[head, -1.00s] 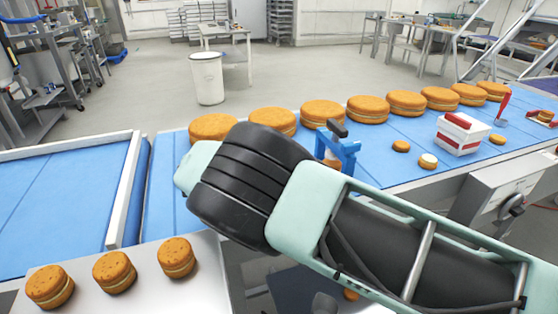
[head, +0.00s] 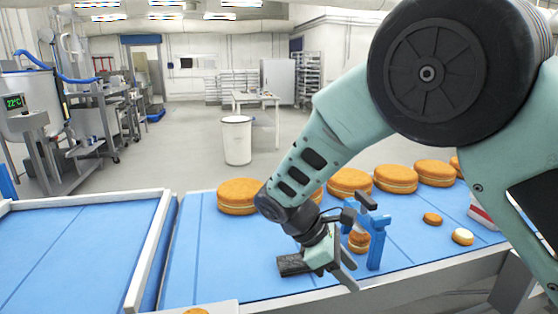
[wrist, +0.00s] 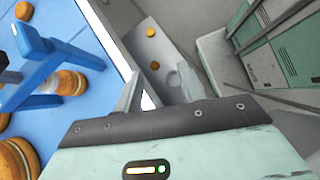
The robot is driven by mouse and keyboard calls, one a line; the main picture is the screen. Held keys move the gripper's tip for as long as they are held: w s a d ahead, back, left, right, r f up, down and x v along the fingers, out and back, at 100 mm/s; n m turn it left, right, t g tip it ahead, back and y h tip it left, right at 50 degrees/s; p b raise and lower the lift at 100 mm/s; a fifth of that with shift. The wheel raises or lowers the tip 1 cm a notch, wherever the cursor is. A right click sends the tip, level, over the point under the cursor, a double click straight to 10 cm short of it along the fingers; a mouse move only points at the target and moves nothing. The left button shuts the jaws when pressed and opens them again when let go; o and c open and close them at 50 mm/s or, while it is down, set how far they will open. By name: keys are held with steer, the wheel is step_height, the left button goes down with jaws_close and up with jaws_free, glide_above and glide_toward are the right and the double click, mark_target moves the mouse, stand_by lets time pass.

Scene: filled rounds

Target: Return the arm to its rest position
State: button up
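My gripper (head: 352,274) hangs at the end of my bent arm, in front of the blue press-like stand (head: 377,243) and over the front edge of the blue belt (head: 215,270). In the wrist view my gripper (wrist: 158,82) has its two fingers apart, with nothing between them. The forearm slopes down from the large black joint at the upper right and hides part of the row of filled rounds.
Large filled rounds (head: 350,182) line the belt's back. A small round (head: 360,241) stands within the blue stand, and others (head: 432,219) lie to its right. A white-railed belt (head: 65,255) is at left. In the wrist view, small rounds (wrist: 152,32) lie on a grey surface.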

steer(key=s+r+m+y, duration=0.3)
steer(key=s+m+y, duration=0.1)
steer(key=s, duration=0.7)
steer(key=s+r+m+t+y, duration=0.1)
steer(key=s+r+m+y, duration=0.2)
steer(key=s, duration=0.8)
steer(key=shift+s+d+m+y, duration=0.2)
steer(key=shift+s+m+y, duration=0.15)
steer(key=shift+y, duration=0.45)
